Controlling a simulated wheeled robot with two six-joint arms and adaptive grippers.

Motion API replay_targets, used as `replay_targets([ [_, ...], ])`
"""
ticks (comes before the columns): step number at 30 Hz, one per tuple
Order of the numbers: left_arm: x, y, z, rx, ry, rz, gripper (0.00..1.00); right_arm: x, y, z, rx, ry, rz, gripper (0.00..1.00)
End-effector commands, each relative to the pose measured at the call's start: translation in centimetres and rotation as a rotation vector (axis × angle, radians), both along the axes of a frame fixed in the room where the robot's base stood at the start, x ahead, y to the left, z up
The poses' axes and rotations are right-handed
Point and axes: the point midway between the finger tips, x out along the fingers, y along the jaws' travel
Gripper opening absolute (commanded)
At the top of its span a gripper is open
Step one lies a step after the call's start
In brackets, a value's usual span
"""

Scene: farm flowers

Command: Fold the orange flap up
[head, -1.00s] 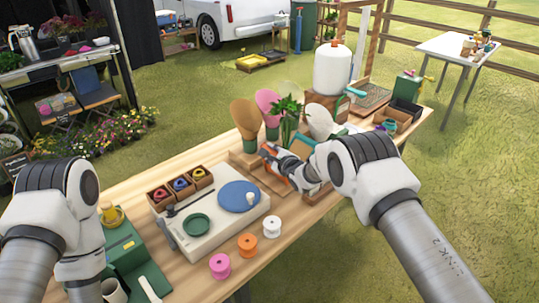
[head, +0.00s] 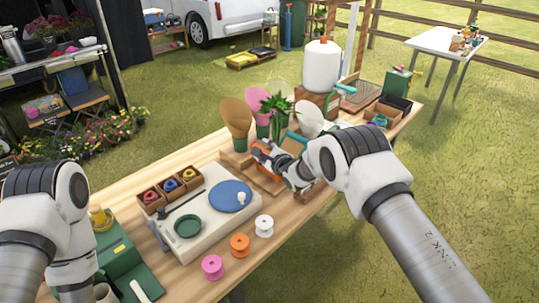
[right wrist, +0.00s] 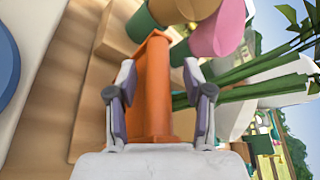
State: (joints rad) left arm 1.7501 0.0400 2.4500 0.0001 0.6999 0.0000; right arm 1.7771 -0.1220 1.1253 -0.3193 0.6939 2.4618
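The orange flap (right wrist: 153,85) shows in the right wrist view as a long orange panel with raised edges, running away between my fingers. In the head view it is a small orange patch (head: 262,150) beside my right gripper (head: 268,158), on the wooden stand in front of the wrapped cones. My right gripper (right wrist: 160,105) is open, with one finger on each side of the flap. Gaps show beside the flap, and I cannot tell whether a finger touches it. My left arm stands at the left edge; its gripper is out of view.
Brown and pink cones (head: 235,117) and green stems (head: 277,108) stand close behind the flap. A pale board (head: 205,215) with a blue disc lies to the left. Several spools (head: 239,245) stand along the front edge. A white tank (head: 321,66) stands behind.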

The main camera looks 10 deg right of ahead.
Motion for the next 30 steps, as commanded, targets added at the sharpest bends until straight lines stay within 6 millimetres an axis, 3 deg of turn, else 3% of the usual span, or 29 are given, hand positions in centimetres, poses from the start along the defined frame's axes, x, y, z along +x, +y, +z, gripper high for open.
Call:
replay_targets([
  [16, 0.0, 0.0, 0.0, 0.000, 0.000, 0.000, 0.49, -9.9, -3.3, 2.8, -0.002, 0.000, -0.002, 0.50],
  [30, 0.0, 0.0, 0.0, 0.000, 0.000, 0.000, 0.49, -10.6, -3.5, 3.1, -0.002, -0.003, -0.001, 0.50],
])
